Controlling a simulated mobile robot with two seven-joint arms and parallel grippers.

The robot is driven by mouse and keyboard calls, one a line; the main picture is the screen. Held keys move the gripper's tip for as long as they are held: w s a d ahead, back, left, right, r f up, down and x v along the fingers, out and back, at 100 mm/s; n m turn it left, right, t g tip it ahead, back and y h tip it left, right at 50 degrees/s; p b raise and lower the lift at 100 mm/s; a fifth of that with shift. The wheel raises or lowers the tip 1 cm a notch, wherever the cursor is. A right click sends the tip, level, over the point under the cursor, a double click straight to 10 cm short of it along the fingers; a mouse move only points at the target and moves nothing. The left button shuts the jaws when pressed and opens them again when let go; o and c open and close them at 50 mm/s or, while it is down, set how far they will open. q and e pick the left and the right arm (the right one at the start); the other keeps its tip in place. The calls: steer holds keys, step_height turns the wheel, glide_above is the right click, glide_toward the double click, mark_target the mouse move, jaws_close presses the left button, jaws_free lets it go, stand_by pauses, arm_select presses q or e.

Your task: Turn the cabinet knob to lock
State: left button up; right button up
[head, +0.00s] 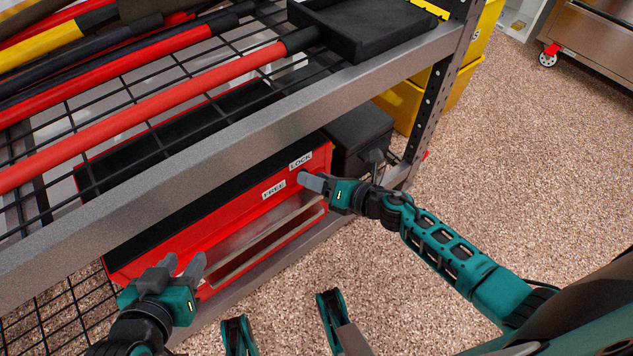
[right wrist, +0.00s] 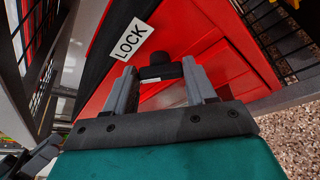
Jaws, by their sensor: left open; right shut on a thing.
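The red steel toolchest (head: 205,243) stands on the shelf below the wire rack. White labels reading LOCK (head: 300,160) and FREE (head: 274,189) are on its front near the right end. My right gripper (head: 308,180) is at the chest front beside these labels. In the right wrist view, its fingers (right wrist: 160,80) are shut on the dark cabinet knob (right wrist: 157,60), close to the LOCK label (right wrist: 131,38). The gripper hides the knob in the head view, and its exact angle cannot be told. My left gripper (head: 186,264) is open and empty before the chest's lower left front.
A dark box (head: 360,138) and a yellow bin (head: 405,105) stand to the right. Speckled floor at the right is clear.

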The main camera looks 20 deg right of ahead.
steer(key=m, duration=0.1)
steer(key=m+y, duration=0.1)
steer(key=m, duration=0.1)
steer(key=m+y, duration=0.1)
steer(key=shift+d+f+m+t, duration=0.2)
steer(key=shift+f+m+t, duration=0.1)
steer(key=shift+f, duration=0.05)
steer(key=shift+f+m+y, duration=0.1)
steer(key=shift+m+y, duration=0.5)
steer(key=shift+m, duration=0.3)
steer(key=o, duration=1)
steer(key=shift+o, duration=0.2)
steer(key=shift+f, duration=0.1)
steer(key=shift+s+d+f, duration=0.1)
steer(key=shift+d, duration=0.05)
